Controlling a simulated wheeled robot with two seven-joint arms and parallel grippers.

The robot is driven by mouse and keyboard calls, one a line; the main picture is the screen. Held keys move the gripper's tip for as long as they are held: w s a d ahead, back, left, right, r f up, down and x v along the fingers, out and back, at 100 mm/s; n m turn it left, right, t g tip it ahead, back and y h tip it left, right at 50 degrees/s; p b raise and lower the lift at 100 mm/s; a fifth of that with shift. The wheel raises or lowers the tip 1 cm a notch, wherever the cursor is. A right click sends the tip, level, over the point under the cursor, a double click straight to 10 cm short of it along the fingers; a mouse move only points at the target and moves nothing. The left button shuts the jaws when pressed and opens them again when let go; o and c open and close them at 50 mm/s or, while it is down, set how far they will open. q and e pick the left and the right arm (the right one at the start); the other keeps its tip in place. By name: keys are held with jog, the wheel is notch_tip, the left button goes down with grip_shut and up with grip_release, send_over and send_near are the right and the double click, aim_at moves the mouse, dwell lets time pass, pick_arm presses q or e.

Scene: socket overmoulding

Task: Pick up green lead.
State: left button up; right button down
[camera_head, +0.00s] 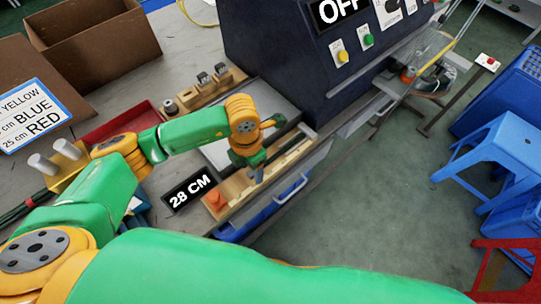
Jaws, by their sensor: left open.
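My left gripper (257,175) points down over the wooden strip (285,160) at the front edge of the bench. It is open, and no lead can be made out between its fingers. Dark and reddish leads (20,211) lie at the left edge of the bench, partly hidden by my left arm. I cannot clearly make out a green lead among them. My right arm crosses the bottom of the view, and its gripper is not in view.
A 28 CM sign (188,188) and an orange-red knob (216,198) stand left of my left gripper. A dark machine (290,60) marked OFF stands behind. A red tray (120,124), a cardboard box (100,45) and blue stools (495,145) are around.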

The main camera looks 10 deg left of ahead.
pick_arm(q)
jog(key=shift+s+r, duration=0.1)
grip_shut()
jog(key=shift+r, duration=0.1)
